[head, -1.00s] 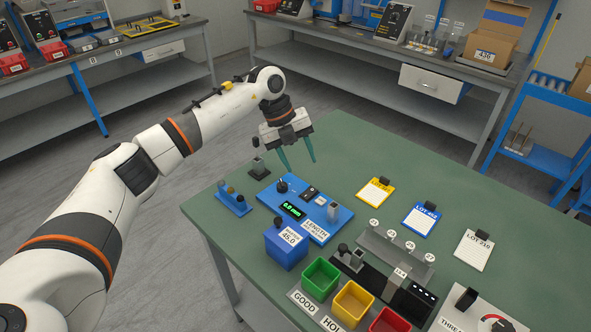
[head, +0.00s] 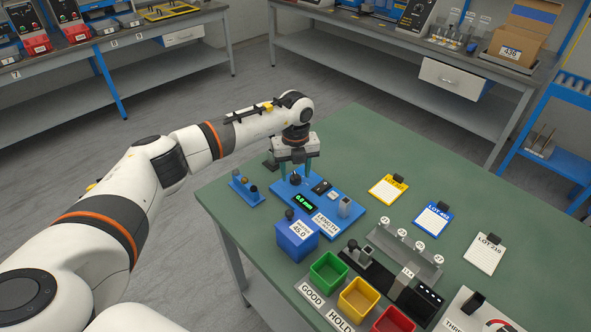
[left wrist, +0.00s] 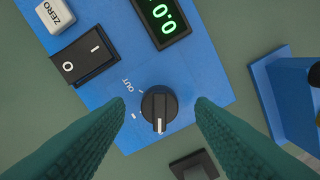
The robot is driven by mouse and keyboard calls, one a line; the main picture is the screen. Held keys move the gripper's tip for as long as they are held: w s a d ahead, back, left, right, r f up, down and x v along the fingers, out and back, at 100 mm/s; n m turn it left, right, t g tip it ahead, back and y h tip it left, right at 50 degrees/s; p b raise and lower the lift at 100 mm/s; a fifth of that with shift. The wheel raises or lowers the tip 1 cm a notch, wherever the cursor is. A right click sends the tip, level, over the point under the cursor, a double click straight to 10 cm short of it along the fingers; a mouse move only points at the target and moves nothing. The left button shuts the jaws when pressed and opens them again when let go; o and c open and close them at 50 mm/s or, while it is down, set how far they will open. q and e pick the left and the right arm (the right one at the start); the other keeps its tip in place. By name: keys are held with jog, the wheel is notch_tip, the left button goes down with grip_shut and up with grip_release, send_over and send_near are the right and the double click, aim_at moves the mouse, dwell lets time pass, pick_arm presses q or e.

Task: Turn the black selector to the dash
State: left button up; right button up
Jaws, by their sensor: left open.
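The black selector (left wrist: 158,108) is a round knob with a white pointer line, on the blue length gauge (left wrist: 190,60). Its pointer faces the bottom of the left wrist view. My left gripper (head: 295,173) is open, pointing down over the selector (head: 296,180). In the left wrist view its green fingers (left wrist: 161,107) stand on either side of the knob, with gaps. My right gripper is not in view.
The gauge has a green display (head: 305,201) and a black rocker switch (left wrist: 82,55). A small blue rack (head: 247,191) stands to its left, a blue box (head: 296,237) in front. Coloured bins (head: 328,270) stand nearer. The table's right side holds several cards.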

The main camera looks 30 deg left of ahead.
pick_arm(q)
jog(key=shift+f, duration=0.3)
jog(key=c, duration=1)
jog(key=shift+m, duration=0.4)
jog(key=m+b, duration=0.2)
jog(key=m, duration=0.3)
jog(key=shift+m, duration=0.3)
jog(key=m+b, duration=0.1)
jog(key=m, duration=0.4)
jog(key=shift+m, duration=0.3)
jog(key=shift+r, duration=0.1)
